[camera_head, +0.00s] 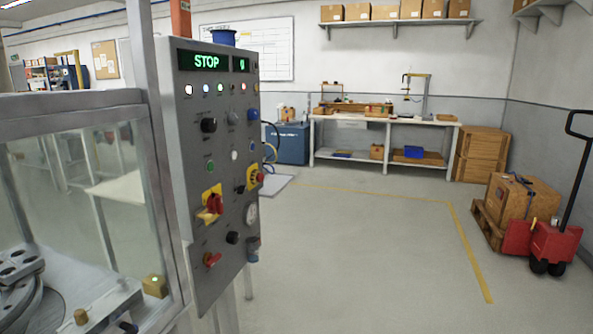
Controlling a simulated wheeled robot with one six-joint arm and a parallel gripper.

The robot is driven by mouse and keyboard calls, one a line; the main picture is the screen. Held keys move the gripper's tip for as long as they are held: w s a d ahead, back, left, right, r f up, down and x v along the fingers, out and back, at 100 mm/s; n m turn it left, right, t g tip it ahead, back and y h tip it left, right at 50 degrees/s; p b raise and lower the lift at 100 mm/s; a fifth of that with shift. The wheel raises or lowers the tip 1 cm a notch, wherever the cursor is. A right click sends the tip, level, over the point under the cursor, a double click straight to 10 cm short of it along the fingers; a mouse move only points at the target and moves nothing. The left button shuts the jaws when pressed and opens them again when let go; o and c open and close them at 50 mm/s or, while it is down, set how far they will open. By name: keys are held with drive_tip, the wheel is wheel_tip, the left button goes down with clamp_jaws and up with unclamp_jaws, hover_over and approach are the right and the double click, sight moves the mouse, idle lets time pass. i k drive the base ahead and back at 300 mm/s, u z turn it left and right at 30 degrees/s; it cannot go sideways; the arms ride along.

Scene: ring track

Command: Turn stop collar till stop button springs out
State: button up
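A grey control panel (205,140) stands left of the middle, seen at an angle. Its green display (206,61) reads "STOP". A red button with a yellow surround (257,178) sits at the panel's right side, seen nearly edge-on. A red handle-like control (215,204) sits on a yellow plate further left, and a red knob (211,259) is below it. I cannot tell for certain which is the stop button, nor whether it is pressed in or out; a separate collar is too small to make out. My gripper is not in view.
A glazed machine enclosure (85,110) adjoins the panel on the left. Open floor (350,240) with a yellow line lies to the right. A workbench (385,118) stands at the back; a red pallet truck (553,243) and a loaded pallet (489,228) stand far right.

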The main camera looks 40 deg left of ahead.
sight(253, 176)
drive_tip(key=u, duration=0.4)
drive_tip(key=i, duration=1.2)
drive_tip(key=u, duration=1.45)
drive_tip(key=i, duration=0.7)
drive_tip(key=u, duration=0.65)
